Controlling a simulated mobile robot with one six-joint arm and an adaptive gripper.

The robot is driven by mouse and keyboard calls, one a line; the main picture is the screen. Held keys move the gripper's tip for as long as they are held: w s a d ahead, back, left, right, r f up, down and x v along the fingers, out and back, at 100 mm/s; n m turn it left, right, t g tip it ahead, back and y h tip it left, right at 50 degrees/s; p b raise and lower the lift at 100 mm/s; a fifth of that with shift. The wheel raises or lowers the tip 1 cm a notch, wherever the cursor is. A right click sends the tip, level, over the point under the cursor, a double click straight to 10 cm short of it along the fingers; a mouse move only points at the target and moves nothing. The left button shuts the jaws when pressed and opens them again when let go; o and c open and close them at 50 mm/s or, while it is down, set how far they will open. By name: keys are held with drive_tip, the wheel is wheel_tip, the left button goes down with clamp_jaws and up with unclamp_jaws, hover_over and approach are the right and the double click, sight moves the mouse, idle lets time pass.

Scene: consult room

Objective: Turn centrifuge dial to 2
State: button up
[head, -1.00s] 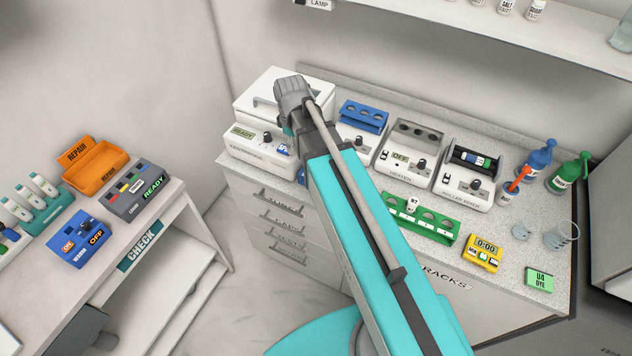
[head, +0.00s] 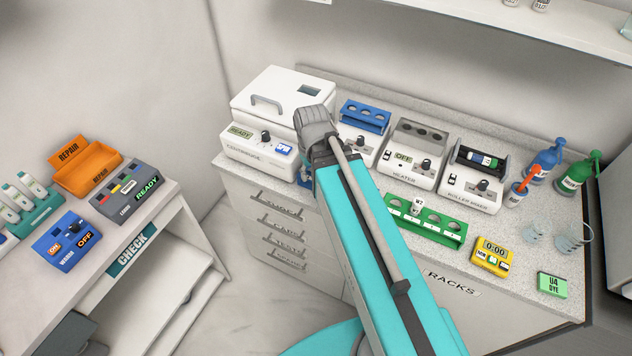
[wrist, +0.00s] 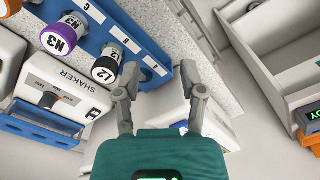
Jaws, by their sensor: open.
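The centrifuge (head: 258,154) is a white box with a closed, handled lid at the back left of the counter. Its front has a green READY display (head: 240,132), a dark round dial (head: 266,136) and a blue SPIN button (head: 284,149). The dial's setting is too small to read. My arm stands just right of the centrifuge in the head view, and the gripper is hidden there. In the wrist view my gripper (wrist: 163,100) has its two fingers apart with nothing between them. The centrifuge dial cannot be made out in that view.
In the wrist view a shaker (wrist: 50,92) and a blue rack (wrist: 128,45) with capped vials lie left of the fingers. The heater (head: 409,160) and roller mixer (head: 471,190) stand right of my arm. A side table with an orange repair bin (head: 88,168) is at left.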

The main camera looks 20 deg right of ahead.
drive_tip(key=shift+s+d+f+m+b, duration=0.25)
drive_tip(key=shift+s+f+m+b, duration=0.15)
drive_tip(key=shift+s+f+m, duration=0.35)
